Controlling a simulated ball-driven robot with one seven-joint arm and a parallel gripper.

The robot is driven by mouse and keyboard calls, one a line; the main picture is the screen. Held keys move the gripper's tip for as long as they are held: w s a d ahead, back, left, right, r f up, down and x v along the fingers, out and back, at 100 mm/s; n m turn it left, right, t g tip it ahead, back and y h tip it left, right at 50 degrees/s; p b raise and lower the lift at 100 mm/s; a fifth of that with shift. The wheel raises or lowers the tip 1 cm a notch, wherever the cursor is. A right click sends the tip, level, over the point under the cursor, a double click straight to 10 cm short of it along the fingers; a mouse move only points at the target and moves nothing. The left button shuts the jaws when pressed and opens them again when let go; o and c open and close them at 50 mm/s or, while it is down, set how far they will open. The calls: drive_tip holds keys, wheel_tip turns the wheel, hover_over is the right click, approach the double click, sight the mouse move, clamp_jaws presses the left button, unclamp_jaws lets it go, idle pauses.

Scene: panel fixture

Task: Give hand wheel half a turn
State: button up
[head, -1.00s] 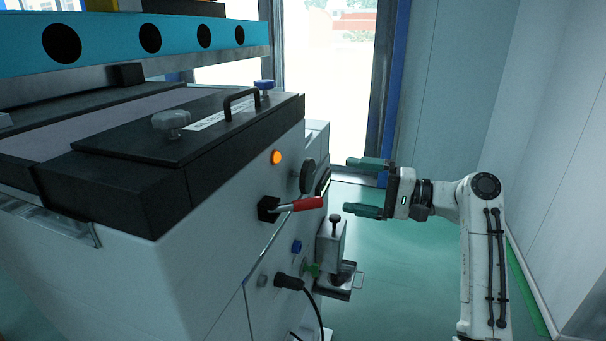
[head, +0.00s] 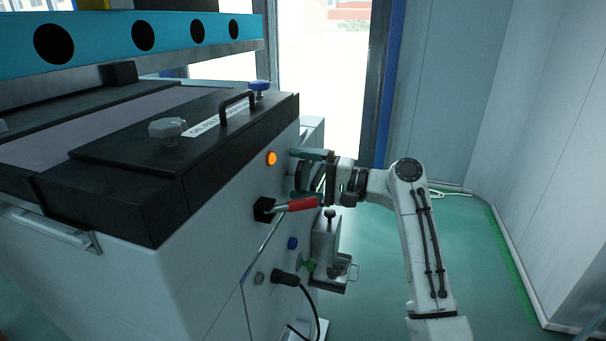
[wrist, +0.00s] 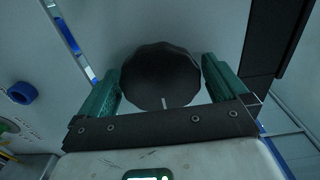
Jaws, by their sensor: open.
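The hand wheel (wrist: 160,76) is a dark, scalloped round knob on the panel side, with a pale mark at its lower rim in the wrist view. In the head view the hand wheel (head: 303,176) is partly hidden by my gripper (head: 310,174). My gripper (wrist: 161,82) is open, with one green finger on each side of the wheel. I cannot tell how far the fingertips reach along the wheel's depth.
A red-handled lever (head: 291,205) sticks out just below and left of my gripper. An orange lamp (head: 272,158) sits beside the wheel. Below are a blue knob (head: 292,243), a black plug with cable (head: 286,277) and a bracket (head: 327,250). Floor to the right is clear.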

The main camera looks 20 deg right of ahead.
drive_tip(key=c, duration=0.9)
drive_tip(key=shift+f, duration=0.1)
drive_tip(key=shift+b, duration=0.3)
